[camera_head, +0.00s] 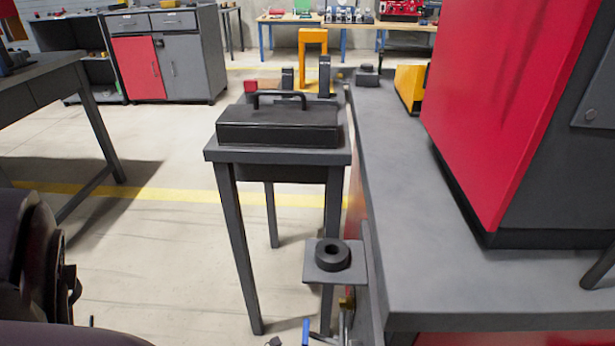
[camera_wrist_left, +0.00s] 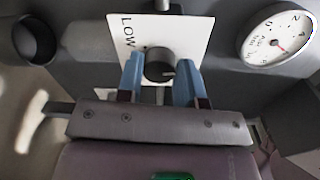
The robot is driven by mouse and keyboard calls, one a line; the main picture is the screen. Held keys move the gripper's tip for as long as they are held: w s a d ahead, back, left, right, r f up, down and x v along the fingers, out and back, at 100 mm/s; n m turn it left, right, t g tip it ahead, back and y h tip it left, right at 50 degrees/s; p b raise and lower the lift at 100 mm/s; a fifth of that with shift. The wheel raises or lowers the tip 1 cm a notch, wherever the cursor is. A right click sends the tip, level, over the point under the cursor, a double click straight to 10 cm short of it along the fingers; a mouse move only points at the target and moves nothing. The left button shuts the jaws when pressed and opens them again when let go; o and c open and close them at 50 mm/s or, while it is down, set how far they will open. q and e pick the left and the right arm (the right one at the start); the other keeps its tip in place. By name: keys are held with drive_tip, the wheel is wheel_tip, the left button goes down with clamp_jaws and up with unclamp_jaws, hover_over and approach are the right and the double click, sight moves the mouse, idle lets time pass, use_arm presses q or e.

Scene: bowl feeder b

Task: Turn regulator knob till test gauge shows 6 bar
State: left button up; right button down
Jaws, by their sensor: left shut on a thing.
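The regulator knob (camera_wrist_left: 158,66) is dark and round, with a pale mark on its face. It sits in front of a white plate (camera_wrist_left: 192,30) lettered LOW. My left gripper (camera_wrist_left: 160,60) has its two blue fingers on either side of the knob and is shut on it. My right gripper is in neither view.
A dark round part (camera_wrist_left: 35,38) stands left of the plate. In the head view, a bracket with a black ring (camera_head: 328,256) juts from the grey bench (camera_head: 392,190). A small stand (camera_head: 215,155) carries a black case (camera_head: 278,130). A red machine (camera_head: 500,110) is on the bench.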

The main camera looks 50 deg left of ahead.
use_arm(q)
drive_tip(key=o, duration=0.9)
drive_tip(key=p+v, duration=0.1)
drive_tip(key=v, duration=1)
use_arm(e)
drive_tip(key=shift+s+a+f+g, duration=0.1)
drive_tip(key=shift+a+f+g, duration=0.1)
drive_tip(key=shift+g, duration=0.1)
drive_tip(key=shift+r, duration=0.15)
